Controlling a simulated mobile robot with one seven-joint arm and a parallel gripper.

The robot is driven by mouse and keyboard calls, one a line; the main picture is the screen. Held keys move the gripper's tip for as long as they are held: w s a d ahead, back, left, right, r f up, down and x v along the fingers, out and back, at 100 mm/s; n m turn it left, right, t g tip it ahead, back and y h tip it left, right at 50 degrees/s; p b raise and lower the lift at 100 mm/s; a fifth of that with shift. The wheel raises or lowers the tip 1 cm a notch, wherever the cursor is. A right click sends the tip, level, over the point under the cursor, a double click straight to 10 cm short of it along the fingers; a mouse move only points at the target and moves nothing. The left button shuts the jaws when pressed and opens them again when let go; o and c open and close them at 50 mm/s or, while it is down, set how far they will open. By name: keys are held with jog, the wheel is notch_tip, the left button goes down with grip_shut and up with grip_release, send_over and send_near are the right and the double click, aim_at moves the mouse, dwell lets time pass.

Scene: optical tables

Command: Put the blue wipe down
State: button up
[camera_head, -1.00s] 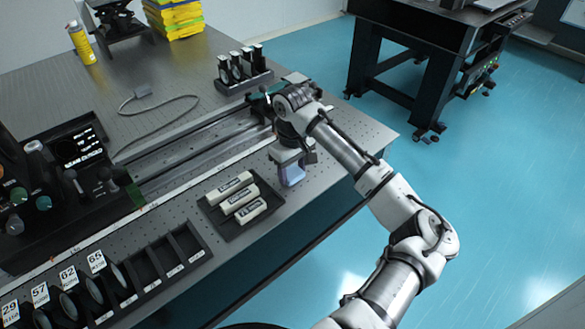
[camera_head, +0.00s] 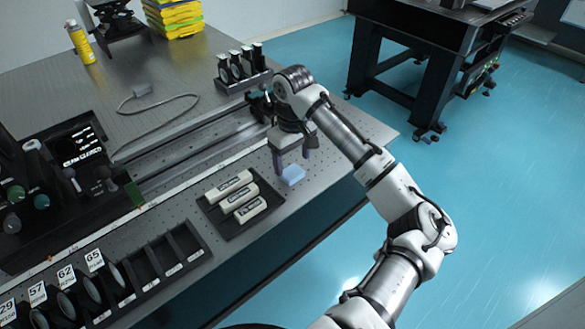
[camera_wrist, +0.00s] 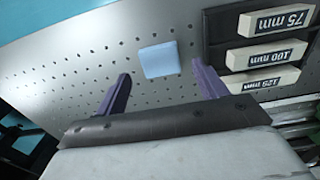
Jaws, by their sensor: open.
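The blue wipe (camera_head: 293,175) lies flat on the perforated table top, just right of the black tray with the labelled white blocks. It also shows in the wrist view (camera_wrist: 160,60), lying beyond the fingertips and between their lines. My gripper (camera_head: 292,160) is above the table close to the wipe, with its two purple fingers spread apart. In the wrist view my gripper (camera_wrist: 160,78) is open and empty, and the wipe is clear of both fingers.
The black tray (camera_head: 217,215) holds three white blocks (camera_head: 240,197). A rail (camera_head: 200,145) runs behind, with a rack of dark holders (camera_head: 243,72) beyond it. A slotted black rack (camera_head: 150,270) is at the front left. Bare table surrounds the wipe towards the right edge.

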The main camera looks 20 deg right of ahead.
aim_at(292, 172)
notch_tip(292, 172, up, 8)
jog(key=shift+r, duration=0.15)
dwell(0.5)
